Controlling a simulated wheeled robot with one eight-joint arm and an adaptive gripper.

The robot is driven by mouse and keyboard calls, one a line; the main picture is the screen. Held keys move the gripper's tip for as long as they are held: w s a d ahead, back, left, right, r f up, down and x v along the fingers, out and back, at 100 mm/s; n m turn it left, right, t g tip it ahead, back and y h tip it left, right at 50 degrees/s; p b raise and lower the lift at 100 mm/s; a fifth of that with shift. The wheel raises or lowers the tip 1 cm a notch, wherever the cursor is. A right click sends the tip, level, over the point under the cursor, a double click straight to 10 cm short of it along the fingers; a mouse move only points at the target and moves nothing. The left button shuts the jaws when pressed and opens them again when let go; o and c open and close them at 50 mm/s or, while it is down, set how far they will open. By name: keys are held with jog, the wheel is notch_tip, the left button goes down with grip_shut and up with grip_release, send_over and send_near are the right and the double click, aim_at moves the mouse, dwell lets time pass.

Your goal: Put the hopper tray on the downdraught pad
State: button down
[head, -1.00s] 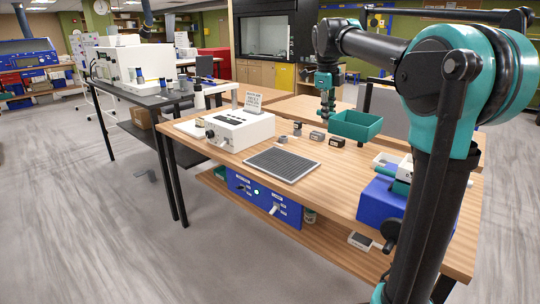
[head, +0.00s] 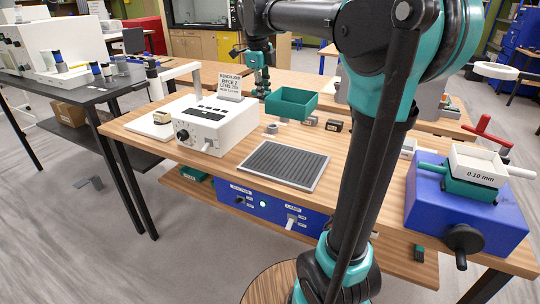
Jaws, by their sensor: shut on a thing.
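The hopper tray (head: 291,104) is a green, open, box-shaped tray behind the pad in the head view. My gripper (head: 262,90) is at the tray's left side, shut on its wall. The tray looks level and empty, and it appears held above the bench; the exact gap is hard to tell. The downdraught pad (head: 283,165) is a flat dark grey ribbed panel with a light frame, lying on the wooden bench in front of the tray. Its top is bare. The fingertips are small and partly hidden by the tray.
A white control box (head: 215,122) with a sign stands left of the pad. Small dark blocks (head: 333,125) and a grey ring-like piece (head: 272,127) sit behind the pad. A blue machine (head: 465,215) with a white sieve (head: 480,163) stands at right. My arm crosses the bench's right half.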

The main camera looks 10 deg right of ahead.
aim_at(264, 154)
jog(key=shift+w+a+f, duration=0.15)
jog(key=shift+a+f, duration=0.05)
jog(key=shift+f, duration=0.05)
notch_tip(264, 154, down, 20)
jog(key=shift+r, duration=0.2)
jog(key=c, duration=1.9)
grip_release()
jog(key=shift+f, duration=0.15)
jog(key=o, duration=0.4)
jog(key=shift+o, duration=0.2)
notch_tip(264, 154, up, 12)
jog(key=s+a, duration=0.1)
jog(key=shift+s+a, duration=0.25)
jog(key=shift+s, duration=0.15)
